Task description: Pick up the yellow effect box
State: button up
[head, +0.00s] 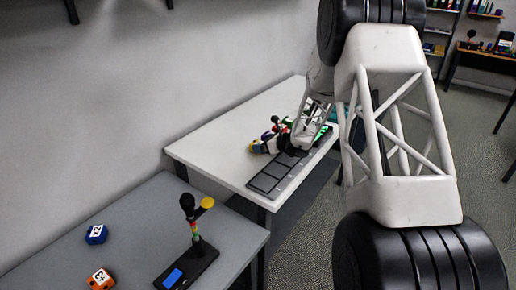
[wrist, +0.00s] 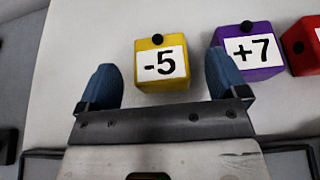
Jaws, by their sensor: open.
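The yellow effect box (wrist: 162,64) shows in the wrist view, with a white label reading -5 and a black knob on top. It rests on the white table, just ahead of and between my gripper's two blue fingers. My gripper (wrist: 164,84) is open and empty, and no finger clearly touches the box. The right finger is close to the purple box beside it. In the head view, the yellow box (head: 254,147) shows small at the left of my gripper (head: 274,143), which partly hides the boxes there.
A purple box (wrist: 249,52) reading +7 stands right of the yellow box, and a red box (wrist: 306,46) stands further right. A dark panel with square pads (head: 268,178) lies along the white table's front. A grey table (head: 130,225) holds a blue box (head: 96,234), an orange box (head: 101,279) and a dark stand (head: 187,268).

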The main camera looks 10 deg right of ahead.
aim_at(257, 143)
jog(key=shift+x, duration=1.55)
jog(key=c, duration=1.1)
jog(key=shift+r, duration=0.15)
jog(key=shift+r, duration=0.65)
notch_tip(257, 143, up, 2)
jog(key=shift+r, duration=0.1)
jog(key=s, duration=1)
jog(key=s+r, duration=0.1)
jog(key=s, duration=0.5)
jog(key=shift+d+r, duration=0.15)
